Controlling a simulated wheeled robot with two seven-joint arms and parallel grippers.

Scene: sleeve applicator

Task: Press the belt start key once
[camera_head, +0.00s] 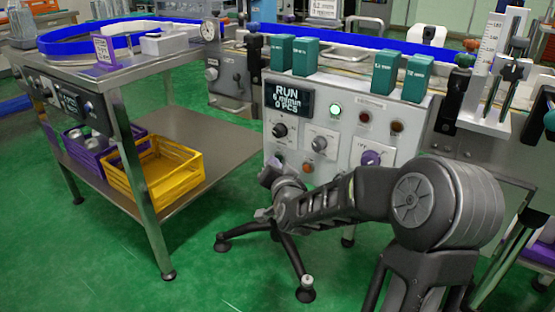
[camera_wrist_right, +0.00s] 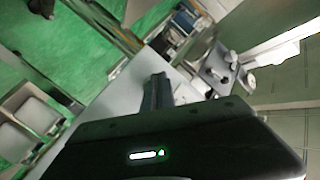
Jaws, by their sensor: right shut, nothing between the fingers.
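The white control panel (camera_head: 340,115) stands at centre, with a dark display (camera_head: 289,97) reading RUN and 0 PCS. A lit green lamp (camera_head: 335,110) is beside the display. Low on the panel are a small button (camera_head: 279,157), partly covered by my gripper, and an orange-red button (camera_head: 308,168). I cannot read which one is the belt start key. My right gripper (camera_head: 268,178) is shut and empty, just in front of the panel's lower left; contact cannot be told. Its closed fingers (camera_wrist_right: 157,93) show against a pale surface in the wrist view. My left gripper is out of view.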

